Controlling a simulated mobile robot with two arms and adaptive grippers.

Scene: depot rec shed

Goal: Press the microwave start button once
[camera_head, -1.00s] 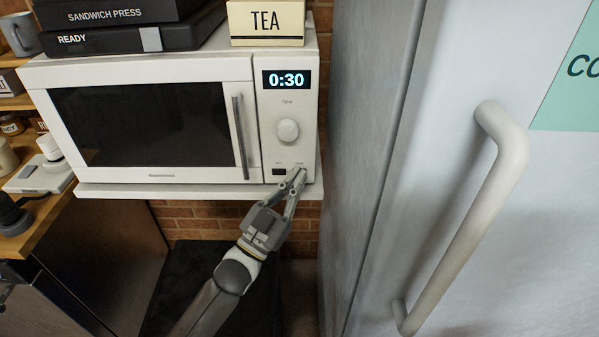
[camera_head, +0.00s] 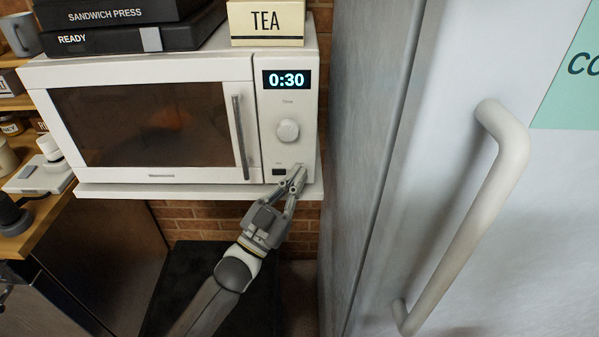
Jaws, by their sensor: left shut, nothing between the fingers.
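The white microwave (camera_head: 70,75) stands on a white shelf, door shut. Its display (camera_head: 286,80) reads 0:30. A warm glow shows through the dark door window (camera_head: 150,125). A round dial (camera_head: 288,130) sits below the display. Below the dial, a dark button (camera_head: 279,172) shows at the panel's lower left. My left gripper (camera_head: 298,173) is shut and empty, its fingertips at the panel's lower right, over the place beside the dark button. The fingertips hide what is behind them, the start button perhaps included. My right gripper is not in view.
A large grey fridge with a long handle (camera_head: 470,220) stands close on the right. A tea box (camera_head: 266,22) and a sandwich press box (camera_head: 120,38) sit on top of the microwave. Wooden shelves with small items are at the left. Open space lies below the microwave shelf (camera_head: 120,190).

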